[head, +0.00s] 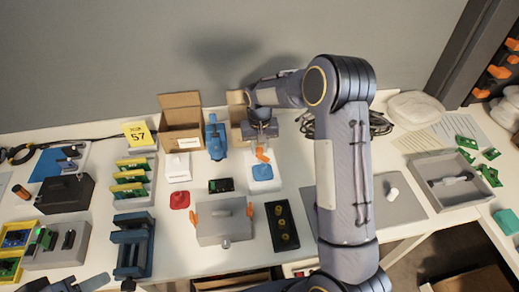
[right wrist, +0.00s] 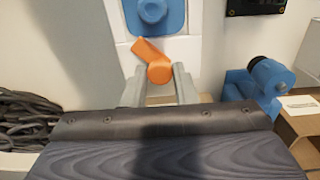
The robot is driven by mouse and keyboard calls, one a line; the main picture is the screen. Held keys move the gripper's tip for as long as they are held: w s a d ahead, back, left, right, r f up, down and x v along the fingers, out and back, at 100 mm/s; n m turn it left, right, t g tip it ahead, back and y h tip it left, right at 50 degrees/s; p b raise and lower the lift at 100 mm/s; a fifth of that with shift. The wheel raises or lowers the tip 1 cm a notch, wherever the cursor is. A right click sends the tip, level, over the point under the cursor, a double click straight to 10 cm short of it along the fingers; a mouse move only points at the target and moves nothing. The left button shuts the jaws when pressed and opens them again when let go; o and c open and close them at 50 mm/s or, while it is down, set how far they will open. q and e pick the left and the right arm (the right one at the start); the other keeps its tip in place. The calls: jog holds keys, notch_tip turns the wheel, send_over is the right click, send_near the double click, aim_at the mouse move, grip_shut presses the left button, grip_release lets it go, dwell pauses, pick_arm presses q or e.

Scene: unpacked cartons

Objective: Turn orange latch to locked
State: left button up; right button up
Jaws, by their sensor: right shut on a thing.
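The orange latch (head: 262,155) is a small bent lever at the far edge of a white block (head: 264,185) with a blue plate on top. In the right wrist view the latch (right wrist: 157,66) has a round end between my fingers, and its arm slants up and left toward the blue plate (right wrist: 155,15). My right gripper (head: 262,143) reaches down from behind the block. In the right wrist view its two grey fingers (right wrist: 160,78) are shut on the latch's round end. My left gripper is not seen.
A blue clamp-like device (head: 215,138) stands close left of the gripper. Open cartons (head: 181,136) stand behind. A grey box with orange side latches (head: 224,229) and a black tray (head: 282,227) are in front. Black cables (head: 378,124) lie right of the gripper.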

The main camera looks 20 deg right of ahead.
aim_at(260, 149)
jog(key=m, duration=0.4)
jog(key=shift+w+m+b, duration=0.1)
jog(key=shift+m+b, duration=0.2)
jog(key=shift+b, duration=0.1)
jog(key=shift+r+m, duration=0.1)
jog(key=shift+m, duration=2.1)
jog(key=o, duration=1)
notch_tip(260, 149, up, 8)
jog(key=shift+f, duration=0.2)
